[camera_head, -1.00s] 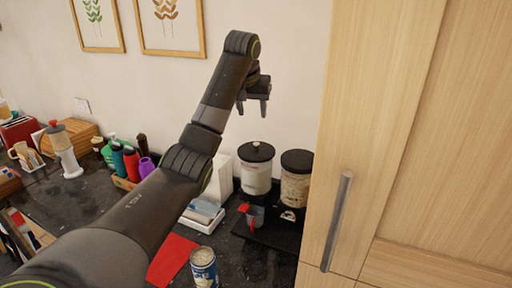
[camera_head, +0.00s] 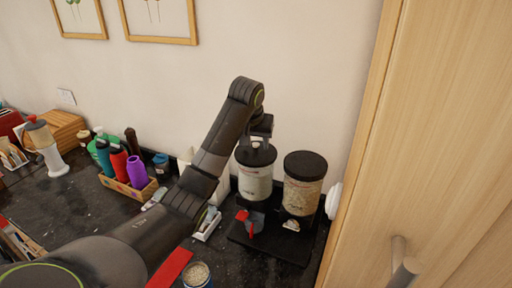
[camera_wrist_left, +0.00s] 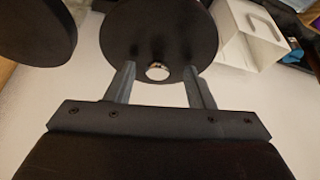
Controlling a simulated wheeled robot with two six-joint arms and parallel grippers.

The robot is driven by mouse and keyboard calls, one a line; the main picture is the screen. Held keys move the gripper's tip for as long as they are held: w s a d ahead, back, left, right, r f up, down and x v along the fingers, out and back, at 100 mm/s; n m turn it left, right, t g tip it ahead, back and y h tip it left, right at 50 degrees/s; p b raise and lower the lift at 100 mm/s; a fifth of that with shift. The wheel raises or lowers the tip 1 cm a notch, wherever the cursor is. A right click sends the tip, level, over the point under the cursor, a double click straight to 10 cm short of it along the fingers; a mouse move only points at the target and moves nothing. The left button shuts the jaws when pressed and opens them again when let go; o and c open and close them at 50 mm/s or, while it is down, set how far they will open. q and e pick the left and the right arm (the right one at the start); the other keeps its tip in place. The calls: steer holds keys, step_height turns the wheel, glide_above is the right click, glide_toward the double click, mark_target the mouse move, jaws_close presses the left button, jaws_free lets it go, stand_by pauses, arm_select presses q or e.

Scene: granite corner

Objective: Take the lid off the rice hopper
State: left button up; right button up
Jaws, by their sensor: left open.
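Two clear hoppers with black lids stand on a black base (camera_head: 276,249). The left one (camera_head: 256,183) holds white grains, likely the rice. The right one (camera_head: 301,197) holds beige contents. The left hopper's round black lid (camera_head: 245,158) is on it; in the left wrist view, the lid (camera_wrist_left: 158,25) has a small shiny knob (camera_wrist_left: 158,71). My left gripper (camera_head: 258,142) is above this lid, pointing down. In the left wrist view, the open fingers (camera_wrist_left: 159,68) are on either side of the knob, apart from it. My right gripper is out of view.
The right hopper's lid (camera_head: 305,165) is close beside. A wooden cabinet (camera_head: 440,140) bounds the right side. A white box (camera_wrist_left: 252,38) shows beside the lid in the left wrist view. A crate of bottles (camera_head: 128,187) and a can (camera_head: 197,276) stand on the dark counter.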

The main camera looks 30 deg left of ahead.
arm_select(q)
steer(key=shift+w+f, duration=0.15)
steer(key=shift+s+d+r, duration=0.2)
steer(key=shift+s, duration=0.05)
steer(key=shift+s+d+r, duration=0.15)
steer(key=shift+s+r, duration=0.05)
steer(key=shift+s, duration=0.1)
steer(key=shift+c, duration=1.2)
steer(key=c, duration=0.5)
steer(key=shift+c, duration=1.2)
jaws_close()
